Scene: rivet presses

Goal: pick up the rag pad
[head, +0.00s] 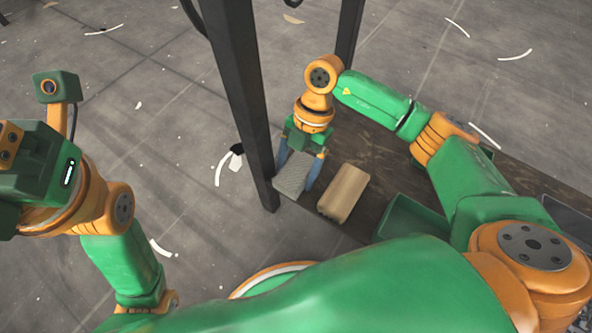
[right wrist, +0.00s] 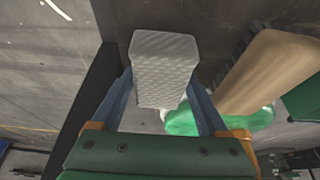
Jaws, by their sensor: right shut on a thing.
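The rag pad is a light grey, finely textured block (head: 292,177), held near the left end of the dark bench top. My right gripper (head: 298,172) points down and is shut on the rag pad, with one blue finger on each side. In the right wrist view the rag pad (right wrist: 163,70) sits between the two fingertips (right wrist: 165,85). I cannot tell whether its underside touches the bench. My left arm is at the left edge of the head view; its fingers do not show, so their opening is hidden.
A tan wooden brush (head: 343,192) lies close to the right of the pad; dark bristles show in the right wrist view. A green bin (head: 412,218) stands further right. A dark upright post (head: 240,90) rises just left of the pad. Debris lies on the floor.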

